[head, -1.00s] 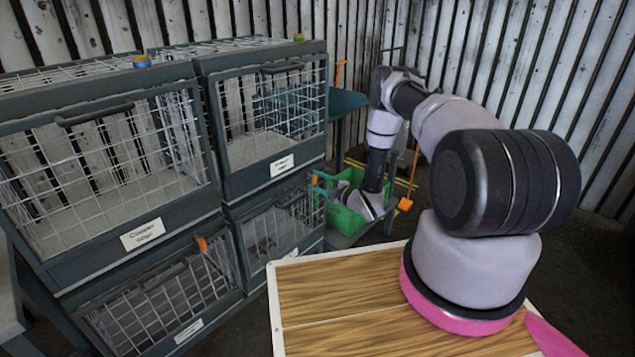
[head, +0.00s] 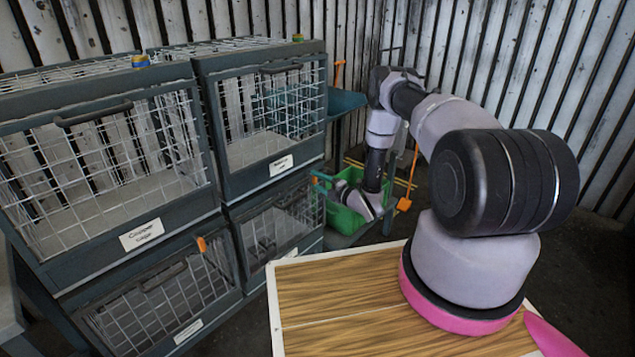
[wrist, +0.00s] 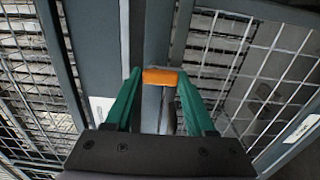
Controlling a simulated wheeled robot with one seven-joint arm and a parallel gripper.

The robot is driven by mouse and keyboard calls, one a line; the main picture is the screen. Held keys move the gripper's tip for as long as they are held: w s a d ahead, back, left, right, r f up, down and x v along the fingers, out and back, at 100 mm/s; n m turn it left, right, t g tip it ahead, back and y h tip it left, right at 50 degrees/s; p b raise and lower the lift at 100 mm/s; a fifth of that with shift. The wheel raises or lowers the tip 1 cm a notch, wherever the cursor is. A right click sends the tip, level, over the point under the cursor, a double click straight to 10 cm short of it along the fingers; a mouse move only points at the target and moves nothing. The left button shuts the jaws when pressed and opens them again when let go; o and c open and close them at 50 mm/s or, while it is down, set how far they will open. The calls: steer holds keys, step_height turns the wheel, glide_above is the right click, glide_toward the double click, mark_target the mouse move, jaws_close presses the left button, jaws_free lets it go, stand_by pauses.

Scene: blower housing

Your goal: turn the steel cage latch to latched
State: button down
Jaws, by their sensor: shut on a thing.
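My gripper (wrist: 160,80) has two teal fingers, and they are shut on an orange latch handle (wrist: 160,77). In the wrist view the handle lies crosswise between the fingertips, in front of a grey cage frame post.
Another orange latch (head: 201,244) is on the lower left cage (head: 160,300). The upper left cage (head: 100,170) is labelled copper. A green crate (head: 345,218) is beneath my forearm. A wooden-topped table (head: 330,300) is in front.

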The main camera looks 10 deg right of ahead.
steer(key=shift+c, duration=1.2)
jaws_free()
steer(key=shift+s+d, duration=0.1)
steer(key=v, duration=1)
steer(key=shift+s+d, duration=0.15)
steer(key=shift+s, duration=0.1)
